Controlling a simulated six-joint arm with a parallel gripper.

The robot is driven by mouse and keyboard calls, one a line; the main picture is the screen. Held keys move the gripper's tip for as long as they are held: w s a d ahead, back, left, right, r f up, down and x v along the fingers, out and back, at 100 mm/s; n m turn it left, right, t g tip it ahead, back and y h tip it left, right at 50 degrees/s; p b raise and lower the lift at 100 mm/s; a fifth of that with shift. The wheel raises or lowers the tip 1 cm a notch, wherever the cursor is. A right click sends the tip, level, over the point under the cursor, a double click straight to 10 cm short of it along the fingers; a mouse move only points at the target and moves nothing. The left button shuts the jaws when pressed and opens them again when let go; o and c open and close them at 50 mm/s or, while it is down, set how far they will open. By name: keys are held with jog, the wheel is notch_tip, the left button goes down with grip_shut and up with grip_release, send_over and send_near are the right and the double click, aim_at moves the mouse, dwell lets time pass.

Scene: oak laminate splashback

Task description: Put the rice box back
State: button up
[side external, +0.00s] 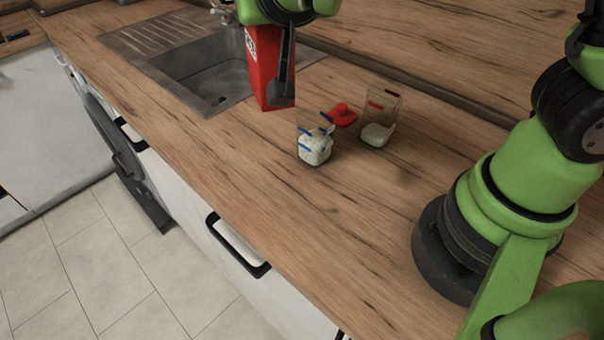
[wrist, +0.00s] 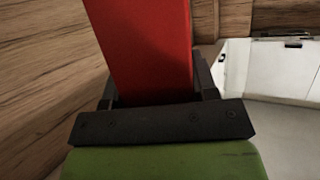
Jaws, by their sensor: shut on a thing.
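The rice box is a tall red carton (side external: 267,75) with a white label near its top, in the side external view. My gripper (side external: 284,88) is shut on it and holds it upright or slightly tilted above the counter, in front of the sink. In the wrist view the red box (wrist: 150,45) fills the space between the two dark fingers of my gripper (wrist: 155,90). The box's upper end is partly hidden by my wrist in the side external view.
Two clear containers with white contents stand on the wooden counter (side external: 240,160): one with blue marks (side external: 315,148), one with a red mark (side external: 378,125). A small red object (side external: 342,115) lies between them. The sink (side external: 205,75) is behind left. The counter's front is clear.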

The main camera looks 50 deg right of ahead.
jog(key=w+a+r+n+y, duration=0.2)
jog(key=w+a+n+y, duration=0.2)
jog(key=a+n+y, duration=0.55)
jog(key=s+d+f+n+g+y, duration=0.2)
jog(key=s+f+n+g+y, duration=0.25)
jog(key=s+n+g, duration=0.2)
jog(key=s+d+f+n+g+y, duration=0.2)
jog(key=s+f+n+g+y, duration=0.1)
jog(key=s+n+g+y, duration=0.3)
notch_tip(320, 180, down, 10)
jog(key=s+n, duration=0.1)
jog(key=s, duration=0.1)
jog(key=shift+d+n, duration=0.25)
jog(key=shift+n, duration=0.15)
jog(key=shift+f, duration=0.3)
jog(key=o, duration=1.4)
